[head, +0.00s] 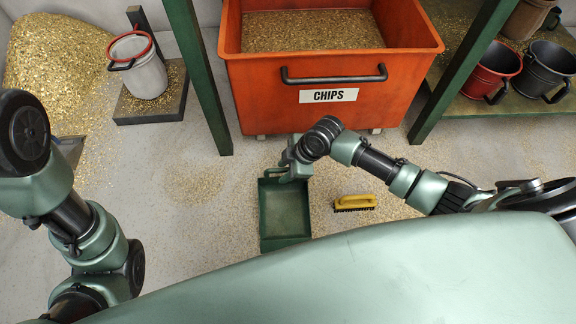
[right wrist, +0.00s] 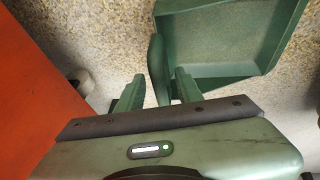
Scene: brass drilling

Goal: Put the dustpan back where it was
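The green dustpan (head: 284,212) lies on the floor in front of the orange chips bin, its tray toward me in the head view. My right gripper (head: 285,171) is at the dustpan's far, handle end. In the right wrist view, the dustpan (right wrist: 225,45) fills the upper right and its handle (right wrist: 159,70) reaches down between the two green fingertips. My right gripper (right wrist: 157,88) is open, with a gap between the left finger and the handle. The handle is close to the right finger. My left arm shows at the left of the head view; its gripper cannot be seen.
The orange bin (head: 255,95) labelled CHIPS stands just beyond the dustpan. A yellow brush (head: 355,202) lies to its right. Green posts flank the bin. A chip heap (head: 50,65) and a white bucket (head: 143,72) are at left. Red and black buckets stand on the right shelf.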

